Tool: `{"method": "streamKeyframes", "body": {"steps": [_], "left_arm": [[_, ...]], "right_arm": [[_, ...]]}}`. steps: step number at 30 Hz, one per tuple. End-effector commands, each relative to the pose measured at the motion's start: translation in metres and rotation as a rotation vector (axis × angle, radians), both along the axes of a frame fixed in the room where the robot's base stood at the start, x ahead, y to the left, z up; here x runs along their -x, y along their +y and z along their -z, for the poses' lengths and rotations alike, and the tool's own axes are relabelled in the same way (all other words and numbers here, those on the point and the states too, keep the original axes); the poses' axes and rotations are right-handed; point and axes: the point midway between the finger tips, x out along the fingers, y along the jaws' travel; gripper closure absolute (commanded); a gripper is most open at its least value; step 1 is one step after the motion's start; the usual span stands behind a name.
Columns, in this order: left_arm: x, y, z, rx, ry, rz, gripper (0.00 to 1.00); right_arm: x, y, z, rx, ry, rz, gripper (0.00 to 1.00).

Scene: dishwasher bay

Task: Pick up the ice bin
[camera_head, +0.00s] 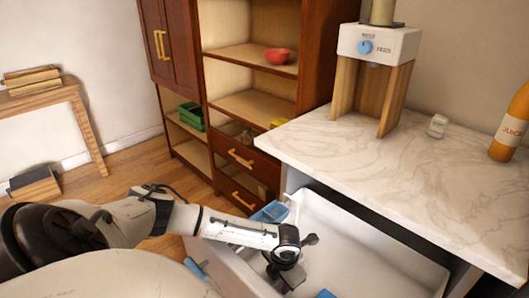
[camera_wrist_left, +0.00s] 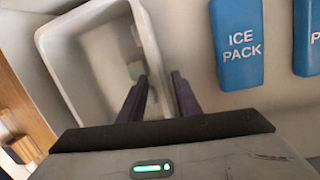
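The ice bin (camera_wrist_left: 63,72) is a pale grey, open-topped tub with a rounded rim at the left of the left wrist view. A few small pieces lie inside it. My left gripper (camera_wrist_left: 161,82) is open. One dark finger reaches over the bin's inside and the other is outside its right wall, with the rim between them. I cannot tell if they touch it. In the head view my left gripper (camera_head: 290,262) is down in the open white drawer (camera_head: 375,245); the bin is not clearly made out there. My right gripper is not in view.
Blue ice packs (camera_wrist_left: 237,42) lie right of the bin. A marble counter (camera_head: 390,170) overhangs the drawer's far side and carries a dispenser (camera_head: 378,45), a small jar (camera_head: 438,126) and a juice bottle (camera_head: 510,125). A wooden cabinet (camera_head: 180,50) stands behind.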

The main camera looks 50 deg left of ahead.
Motion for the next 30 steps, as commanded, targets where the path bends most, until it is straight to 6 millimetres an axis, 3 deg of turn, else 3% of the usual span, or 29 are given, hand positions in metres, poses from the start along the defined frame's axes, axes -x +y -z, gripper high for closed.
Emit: {"method": "streamKeyframes", "body": {"steps": [8, 13, 30], "left_arm": [[-0.0004, 0.0, 0.0031, 0.001, 0.0, 0.001, 0.71], [-0.0004, 0.0001, 0.0029, 0.0, 0.0, 0.0, 1.0], [-0.0005, 0.0008, -0.0026, 0.0, -0.001, -0.002, 1.0]], "right_arm": [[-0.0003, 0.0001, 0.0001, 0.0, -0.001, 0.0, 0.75], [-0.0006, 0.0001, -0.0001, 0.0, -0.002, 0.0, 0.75], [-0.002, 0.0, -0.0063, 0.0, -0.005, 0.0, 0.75]]}}
